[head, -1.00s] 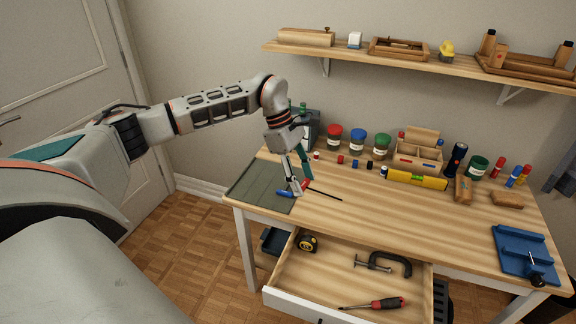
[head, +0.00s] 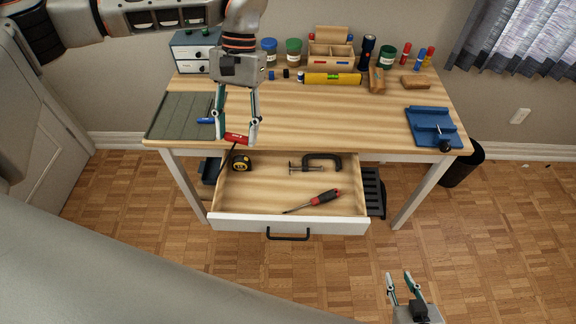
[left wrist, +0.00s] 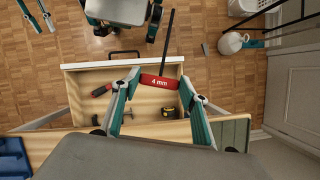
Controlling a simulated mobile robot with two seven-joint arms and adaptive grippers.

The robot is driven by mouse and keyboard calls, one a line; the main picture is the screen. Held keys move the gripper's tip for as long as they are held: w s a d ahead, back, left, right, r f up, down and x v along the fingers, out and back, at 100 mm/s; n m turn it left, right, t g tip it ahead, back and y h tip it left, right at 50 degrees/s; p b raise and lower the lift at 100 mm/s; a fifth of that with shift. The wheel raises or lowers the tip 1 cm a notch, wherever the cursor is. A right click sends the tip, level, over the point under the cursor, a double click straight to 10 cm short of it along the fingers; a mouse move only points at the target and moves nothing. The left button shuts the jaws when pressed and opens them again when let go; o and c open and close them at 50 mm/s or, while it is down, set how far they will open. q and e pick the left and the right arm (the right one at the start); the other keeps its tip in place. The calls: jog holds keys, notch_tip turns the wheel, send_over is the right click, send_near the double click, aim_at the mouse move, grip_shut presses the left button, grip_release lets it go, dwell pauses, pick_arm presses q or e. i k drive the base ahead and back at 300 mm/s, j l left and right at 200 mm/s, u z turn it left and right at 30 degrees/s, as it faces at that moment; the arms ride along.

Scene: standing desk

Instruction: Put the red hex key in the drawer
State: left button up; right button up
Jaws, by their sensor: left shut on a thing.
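The red hex key (head: 237,138) has a red handle and a dark shaft. My left gripper (head: 238,140) is shut on the handle, above the desk's front edge at the drawer's back left; the shaft points down to the left. In the left wrist view, the handle (left wrist: 160,82) is marked "4 mm" and lies across between the fingers (left wrist: 160,88). The drawer (head: 262,201) is pulled open. My right gripper (head: 399,277) is open and empty, low at the right over the floor.
The drawer holds a tape measure (head: 241,163), a black clamp (head: 322,161) and a red-black screwdriver (head: 318,200); its left front floor is bare.

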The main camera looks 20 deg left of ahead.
aim_at(248, 196)
jog(key=i+l, duration=0.15)
jog(key=l, duration=0.2)
jog(key=i+l, duration=0.15)
jog(key=l, duration=0.25)
jog(key=l+u, duration=0.1)
jog(key=u, duration=0.3)
jog(key=i+l+u, duration=0.1)
jog(key=u, duration=0.25)
jog(key=l+u, duration=0.15)
jog(key=u, duration=0.25)
